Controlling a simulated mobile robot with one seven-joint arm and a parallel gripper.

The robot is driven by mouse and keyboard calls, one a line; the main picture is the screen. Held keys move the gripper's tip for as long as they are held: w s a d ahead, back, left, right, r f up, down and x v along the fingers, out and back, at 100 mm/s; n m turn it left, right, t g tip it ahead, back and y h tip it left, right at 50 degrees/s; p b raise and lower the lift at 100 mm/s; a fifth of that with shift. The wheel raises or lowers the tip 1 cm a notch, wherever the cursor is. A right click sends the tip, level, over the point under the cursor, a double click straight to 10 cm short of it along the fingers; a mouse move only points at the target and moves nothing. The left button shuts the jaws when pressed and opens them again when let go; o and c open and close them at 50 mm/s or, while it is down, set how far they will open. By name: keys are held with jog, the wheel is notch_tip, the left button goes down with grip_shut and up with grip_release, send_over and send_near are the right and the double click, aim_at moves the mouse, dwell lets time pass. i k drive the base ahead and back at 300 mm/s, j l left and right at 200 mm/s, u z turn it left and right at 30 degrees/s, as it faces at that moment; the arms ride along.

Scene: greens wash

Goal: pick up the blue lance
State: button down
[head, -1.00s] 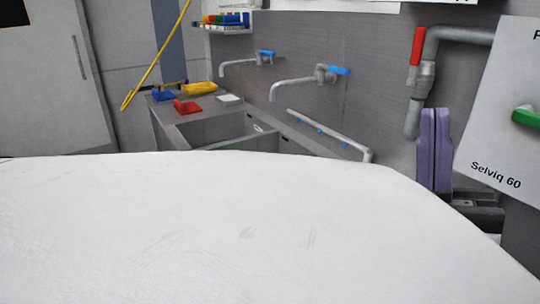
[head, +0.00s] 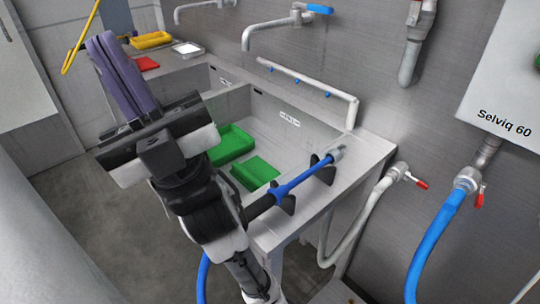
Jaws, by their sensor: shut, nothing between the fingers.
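The blue lance (head: 300,181) rests in black cradles (head: 321,170) on the near rim of the sink bench. Its grey nozzle end lies toward the wall. Its dark handle end lies toward me, close behind my arm's wrist in the picture and partly hidden. My gripper (head: 104,46) has purple fingers closed together, pointing up and left, with nothing between them. It is in the upper left of the view, well left of the lance and apart from it.
The sink bench (head: 375,150) has deep basins holding green trays (head: 254,173). Yellow (head: 151,40) and red (head: 147,64) items lie at its far end. Taps and pipes line the wall. A blue hose (head: 433,246) hangs at right. Grey floor is open at left.

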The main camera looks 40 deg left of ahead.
aim_at(272, 197)
jog(key=i+u, duration=0.1)
jog(key=u, duration=0.65)
jog(key=k+j, duration=0.15)
jog(key=k, duration=0.35)
jog(key=j, duration=0.1)
